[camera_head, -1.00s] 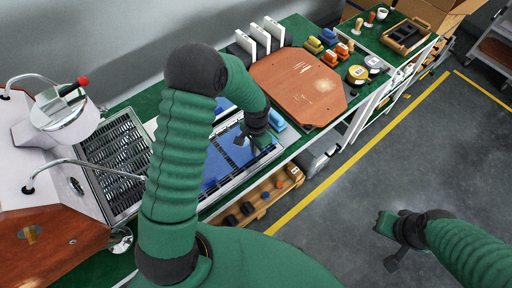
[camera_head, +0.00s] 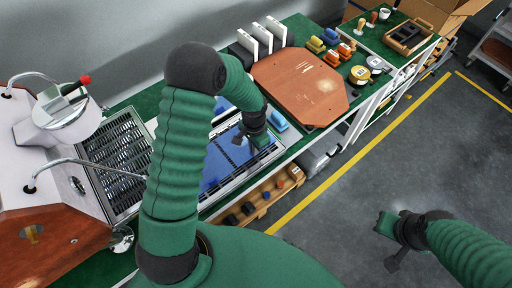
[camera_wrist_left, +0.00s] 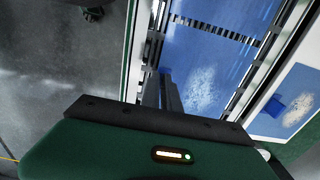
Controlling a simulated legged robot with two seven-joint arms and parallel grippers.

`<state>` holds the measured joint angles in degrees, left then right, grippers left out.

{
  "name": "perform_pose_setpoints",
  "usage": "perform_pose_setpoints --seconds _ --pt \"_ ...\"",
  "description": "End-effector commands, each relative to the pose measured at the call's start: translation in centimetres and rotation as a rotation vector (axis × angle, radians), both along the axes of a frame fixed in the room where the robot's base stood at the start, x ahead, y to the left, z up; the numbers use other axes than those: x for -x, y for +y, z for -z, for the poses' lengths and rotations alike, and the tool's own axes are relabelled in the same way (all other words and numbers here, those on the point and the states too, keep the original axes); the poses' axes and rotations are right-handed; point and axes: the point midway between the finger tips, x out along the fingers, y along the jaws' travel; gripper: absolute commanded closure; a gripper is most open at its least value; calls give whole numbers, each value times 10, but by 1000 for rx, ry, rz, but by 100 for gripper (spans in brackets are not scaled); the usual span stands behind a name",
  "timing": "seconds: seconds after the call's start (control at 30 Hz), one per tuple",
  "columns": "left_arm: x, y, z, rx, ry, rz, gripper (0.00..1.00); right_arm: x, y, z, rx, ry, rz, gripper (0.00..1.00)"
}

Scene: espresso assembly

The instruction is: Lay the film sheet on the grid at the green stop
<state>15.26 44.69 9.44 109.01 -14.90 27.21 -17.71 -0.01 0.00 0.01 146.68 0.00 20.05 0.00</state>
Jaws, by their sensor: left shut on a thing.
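The blue film sheet (camera_head: 222,165) lies over the light-framed grid (camera_head: 277,149), partly hidden by my left arm. It also shows in the left wrist view (camera_wrist_left: 205,65), with dark grid slots (camera_wrist_left: 228,36) uncovered beyond and beside it. My left gripper (camera_head: 239,140) is low over the grid. In the left wrist view its two dark fingers (camera_wrist_left: 162,92) are close together at the sheet's near edge, shut on it. I cannot make out the green stop. My right gripper (camera_head: 393,258) hangs over the floor, away from the bench; its jaw opening is unclear.
A blue block (camera_head: 277,120) sits just behind the grid. A brown board (camera_head: 300,85) lies to the right, with white upright panels (camera_head: 262,38) behind it. A slatted metal tray (camera_head: 118,165) and a curved tap (camera_head: 75,162) are on the left.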

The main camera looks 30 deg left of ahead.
Motion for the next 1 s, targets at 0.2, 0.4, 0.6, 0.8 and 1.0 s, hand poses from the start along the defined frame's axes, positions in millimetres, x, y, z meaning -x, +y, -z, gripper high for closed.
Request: perform_pose_setpoints --seconds 0.2,0.4,0.6,0.8,1.0 --pt "0 -1 0 0 0 0 100 0 0 0 0 0 0 100" --pt "0 0 0 0 0 0 100 0 0 0 0 0 0 100" --pt "0 0 3 0 0 0 100 0 0 2 0 0 0 100" --pt "0 0 5 0 0 1 100 0 0 2 0 0 0 100" --pt "0 0 5 0 0 1 84 0 0 2 0 0 0 100"
